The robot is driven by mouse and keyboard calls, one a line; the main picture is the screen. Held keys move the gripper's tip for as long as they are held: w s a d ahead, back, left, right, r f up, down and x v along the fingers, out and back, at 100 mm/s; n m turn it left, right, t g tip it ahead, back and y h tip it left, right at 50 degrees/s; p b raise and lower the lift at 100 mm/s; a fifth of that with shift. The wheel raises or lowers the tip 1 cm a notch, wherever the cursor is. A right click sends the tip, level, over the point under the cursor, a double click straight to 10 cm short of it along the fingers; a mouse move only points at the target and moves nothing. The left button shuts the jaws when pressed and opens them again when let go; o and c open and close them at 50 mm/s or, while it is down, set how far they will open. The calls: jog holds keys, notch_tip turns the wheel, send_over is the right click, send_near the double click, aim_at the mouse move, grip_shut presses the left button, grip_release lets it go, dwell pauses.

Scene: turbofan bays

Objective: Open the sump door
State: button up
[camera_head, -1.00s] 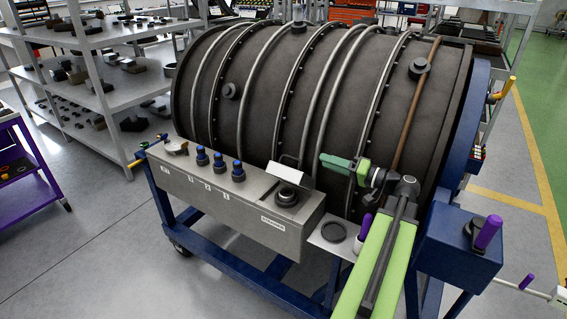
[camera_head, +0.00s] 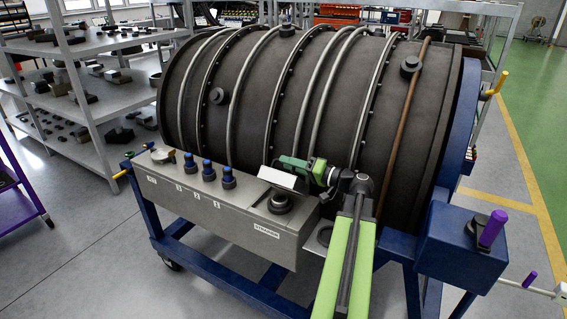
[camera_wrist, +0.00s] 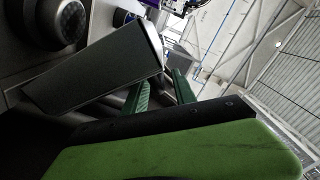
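A pale, tilted plate (camera_head: 283,179) stands above a round black fitting (camera_head: 279,202) on the grey box along the engine's front; it looks like the sump door, partly raised. In the wrist view a dark grey tilted plate (camera_wrist: 95,78), apparently the same one, fills the left. My gripper (camera_head: 290,162) is just behind and above the plate's upper edge in the head view. In the wrist view its two green fingers (camera_wrist: 160,92) stand apart with a gap between them, beside the plate's right end. I see nothing held; contact with the plate cannot be told.
The grey box (camera_head: 225,215) carries several blue-capped fittings (camera_head: 208,172). The dark ribbed engine casing (camera_head: 300,95) rises close behind my gripper. A blue stand (camera_head: 460,245) with a purple handle (camera_head: 492,228) is at the right. Shelves (camera_head: 95,75) stand back left.

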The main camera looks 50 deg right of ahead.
jog(key=shift+x, duration=1.35)
jog(key=shift+c, duration=0.3)
grip_shut()
